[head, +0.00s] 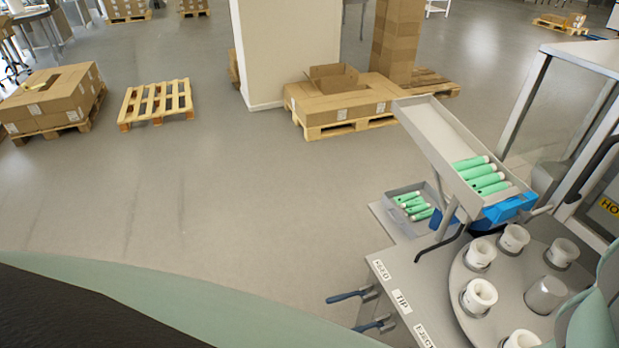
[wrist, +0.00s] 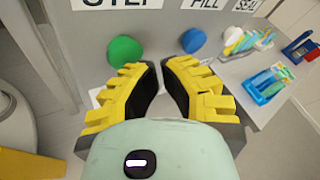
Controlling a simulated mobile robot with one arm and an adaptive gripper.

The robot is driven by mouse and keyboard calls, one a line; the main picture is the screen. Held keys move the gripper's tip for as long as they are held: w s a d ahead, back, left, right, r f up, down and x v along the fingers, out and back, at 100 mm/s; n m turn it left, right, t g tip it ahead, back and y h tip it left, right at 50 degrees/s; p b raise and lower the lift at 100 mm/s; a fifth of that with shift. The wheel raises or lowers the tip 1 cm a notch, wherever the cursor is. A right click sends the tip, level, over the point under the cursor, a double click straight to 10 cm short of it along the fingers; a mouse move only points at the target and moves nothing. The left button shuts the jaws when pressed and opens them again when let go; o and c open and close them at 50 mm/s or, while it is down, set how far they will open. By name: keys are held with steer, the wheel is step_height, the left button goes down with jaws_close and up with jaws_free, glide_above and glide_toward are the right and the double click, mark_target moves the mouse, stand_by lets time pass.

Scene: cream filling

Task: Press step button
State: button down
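The green round button (wrist: 125,50) is on a grey panel in the wrist view, under the label STEP (wrist: 115,3). A blue round button (wrist: 193,40) is to its right, under the label FILL. My gripper (wrist: 159,68) has yellow-ribbed fingers with black pads. Its fingers are apart with a narrow empty gap between them. The left fingertip is just below the green button in the picture; I cannot tell whether it touches. The buttons and my gripper do not show in the head view.
In the head view, a round table (head: 490,295) carries several white cups. A sloped chute (head: 445,140) holds green tubes, with more in a bin (head: 405,195) below. A glass-sided frame (head: 575,110) stands at right. Pallets with boxes (head: 340,100) are behind; open floor lies left.

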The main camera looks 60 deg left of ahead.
steer(key=shift+w+d, duration=0.15)
steer(key=shift+w, duration=0.4)
stand_by(0.7)
steer(key=shift+s, duration=0.15)
steer(key=shift+s+a, duration=0.25)
steer(key=shift+s, duration=0.7)
steer(key=s, duration=0.2)
steer(key=s+a, duration=0.1)
steer(key=s, duration=0.1)
steer(key=shift+s+a, duration=0.1)
steer(key=shift+s, duration=0.2)
stand_by(0.6)
